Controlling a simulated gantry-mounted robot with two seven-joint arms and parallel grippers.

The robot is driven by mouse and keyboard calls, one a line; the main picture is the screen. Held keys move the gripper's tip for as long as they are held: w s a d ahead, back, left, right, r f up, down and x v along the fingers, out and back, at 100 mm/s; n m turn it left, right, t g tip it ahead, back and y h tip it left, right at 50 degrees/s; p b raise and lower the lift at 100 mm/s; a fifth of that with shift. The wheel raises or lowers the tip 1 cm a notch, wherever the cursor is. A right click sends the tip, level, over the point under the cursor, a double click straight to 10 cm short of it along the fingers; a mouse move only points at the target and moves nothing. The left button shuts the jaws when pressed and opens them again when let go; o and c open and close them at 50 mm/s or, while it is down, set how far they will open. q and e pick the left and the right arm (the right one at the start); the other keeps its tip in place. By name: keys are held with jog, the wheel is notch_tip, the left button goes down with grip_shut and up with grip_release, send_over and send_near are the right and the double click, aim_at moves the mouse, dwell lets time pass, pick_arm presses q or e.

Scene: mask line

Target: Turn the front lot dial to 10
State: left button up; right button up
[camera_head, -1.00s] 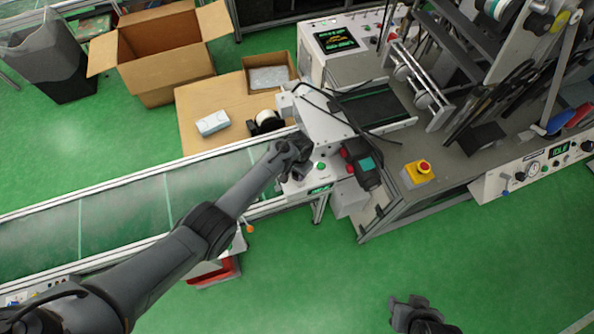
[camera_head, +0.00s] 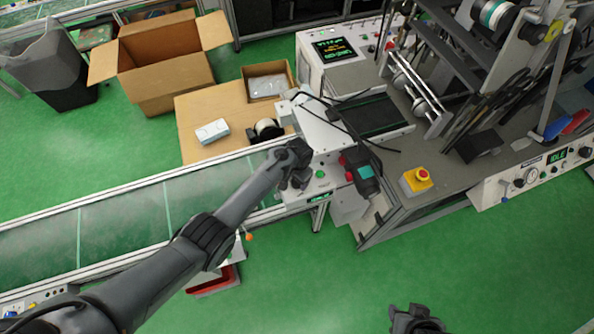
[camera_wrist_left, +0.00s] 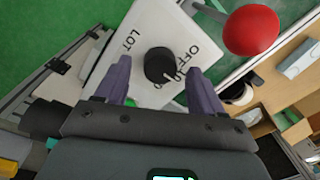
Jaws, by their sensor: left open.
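In the left wrist view the lot dial (camera_wrist_left: 159,65) is a round black knob on a white panel (camera_wrist_left: 137,28) marked LOT and OFF. A pale pointer line on the knob points to the lower right, towards partly hidden digits. My left gripper (camera_wrist_left: 158,74) is open, its two purple-grey fingers on either side of the knob. I cannot tell whether they touch it. In the head view the left gripper (camera_head: 298,176) is over the small control box (camera_head: 326,172) at the conveyor's end, and the dial is hidden. My right gripper (camera_head: 415,318) shows at the bottom edge, away from the panel.
A red ball-shaped knob (camera_wrist_left: 251,30) stands close to the dial. A green button (camera_head: 320,173) is on the box beside the left gripper. A dark handheld device (camera_head: 362,170) hangs to the right, and a yellow emergency-stop box (camera_head: 417,180) stands beyond it. Open floor lies in front.

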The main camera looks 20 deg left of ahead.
aim_at(296, 184)
pick_arm(q)
notch_tip(296, 184, up, 10)
jog(key=p, duration=0.1)
jog(key=shift+d, duration=0.2)
jog(key=shift+s+f+p, duration=0.1)
jog(key=shift+s+p, duration=0.1)
jog(key=shift+p, duration=0.1)
jog(key=s+a+r+n+t+p, duration=0.1)
jog(key=s+a+r+p, duration=0.1)
jog(key=s, duration=0.5)
jog(key=s+a+r+t+p, duration=0.1)
jog(key=s+p, duration=0.2)
jog(key=s, duration=0.4)
jog(key=s+a+r+n+t+p, duration=0.1)
jog(key=s+a+r+p, duration=0.1)
jog(key=s+r, duration=1.2)
jog(key=s+p, duration=0.1)
jog(key=s, duration=0.1)
jog(key=shift+s+r+h+p, duration=0.3)
jog(key=shift+s+h+p, duration=0.05)
jog(key=shift+s+h, duration=0.05)
